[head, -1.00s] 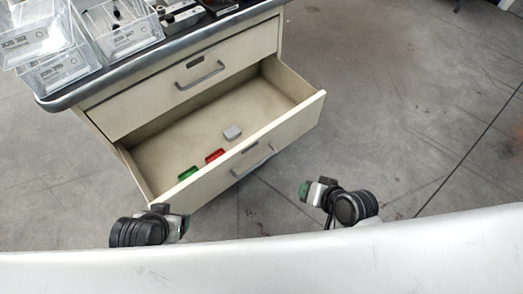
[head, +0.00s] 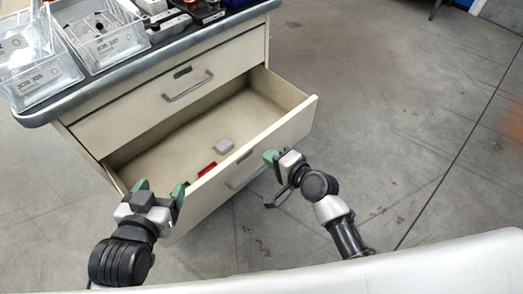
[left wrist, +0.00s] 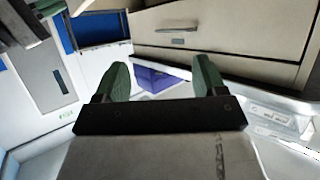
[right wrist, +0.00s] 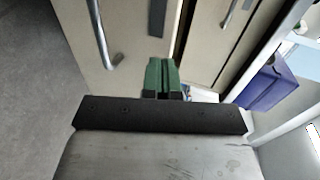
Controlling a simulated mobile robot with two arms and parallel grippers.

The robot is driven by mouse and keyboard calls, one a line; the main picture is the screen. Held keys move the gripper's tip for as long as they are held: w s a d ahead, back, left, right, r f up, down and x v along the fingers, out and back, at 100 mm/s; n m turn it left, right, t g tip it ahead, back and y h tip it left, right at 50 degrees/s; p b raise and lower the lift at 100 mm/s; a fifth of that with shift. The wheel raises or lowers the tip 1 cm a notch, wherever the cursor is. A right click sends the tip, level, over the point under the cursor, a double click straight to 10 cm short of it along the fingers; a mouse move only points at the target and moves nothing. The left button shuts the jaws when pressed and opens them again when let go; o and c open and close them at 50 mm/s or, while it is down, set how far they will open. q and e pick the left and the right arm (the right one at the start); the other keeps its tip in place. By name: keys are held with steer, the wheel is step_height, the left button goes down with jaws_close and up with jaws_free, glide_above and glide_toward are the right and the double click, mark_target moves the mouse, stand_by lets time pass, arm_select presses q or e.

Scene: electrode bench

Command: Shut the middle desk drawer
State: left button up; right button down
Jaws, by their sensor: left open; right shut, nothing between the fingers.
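The open drawer (head: 228,179) is the one below the closed top drawer in the head view. It is pulled well out, and its cream front faces my grippers. A handle also shows in the right wrist view (right wrist: 98,35), left of the shut fingers (right wrist: 162,75).
The closed top drawer (head: 130,110) has a grey handle. Clear bins (head: 105,38) and small devices stand on the dark desktop. The floor to the right (head: 420,130) is clear. A purple box shows in the left wrist view (left wrist: 155,80).

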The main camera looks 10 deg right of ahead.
mark_target(255, 145)
steer(key=shift+w+a, duration=0.85)
steer(key=shift+w, duration=0.25)
arm_select(q)
steer(key=shift+w+d+r+t+h+b, duration=0.25)
steer(key=shift+w+r+t, duration=0.1)
steer(key=shift+r+t, duration=0.35)
steer(key=shift+w+d+r+t+h+b, duration=0.1)
steer(key=shift+w+d+r+t+h, duration=0.15)
steer(key=shift+r+t, duration=0.4)
arm_select(e)
steer(key=shift+w+a, duration=0.35)
steer(key=shift+w, duration=0.15)
arm_select(q)
steer(key=shift+a, duration=0.1)
arm_select(e)
steer(key=shift+w, duration=0.1)
